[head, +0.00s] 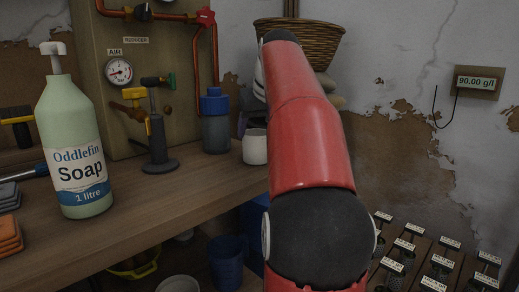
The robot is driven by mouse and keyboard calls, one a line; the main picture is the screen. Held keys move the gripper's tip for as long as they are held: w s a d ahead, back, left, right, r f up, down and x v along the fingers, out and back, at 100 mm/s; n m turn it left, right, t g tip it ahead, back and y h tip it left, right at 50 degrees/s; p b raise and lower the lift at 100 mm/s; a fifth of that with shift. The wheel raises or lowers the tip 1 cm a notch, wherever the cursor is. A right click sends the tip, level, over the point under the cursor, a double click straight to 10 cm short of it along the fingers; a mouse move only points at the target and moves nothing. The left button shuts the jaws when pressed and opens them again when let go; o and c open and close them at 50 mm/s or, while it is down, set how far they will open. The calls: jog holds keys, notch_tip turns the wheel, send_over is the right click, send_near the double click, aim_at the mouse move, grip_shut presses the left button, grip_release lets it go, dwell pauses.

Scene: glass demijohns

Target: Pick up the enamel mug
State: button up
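A small white cup-like vessel (254,149), which may be the enamel mug, stands upright on the wooden bench near its right end. My red arm stands directly to its right and may hide part of it; no handle shows. My gripper is not visible; the far end of my arm points up and away in front of the basket. I cannot tell whether my gripper is open or holds anything.
A soap bottle (73,145) stands at the left of the wooden bench (150,205). A blue-capped jar (215,122) and a small metal stand (157,140) are left of the white vessel. A wicker basket (318,42) is behind my arm. Buckets (226,262) stand below.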

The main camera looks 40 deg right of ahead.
jog(key=c, duration=0.7)
jog(key=shift+o, duration=0.2)
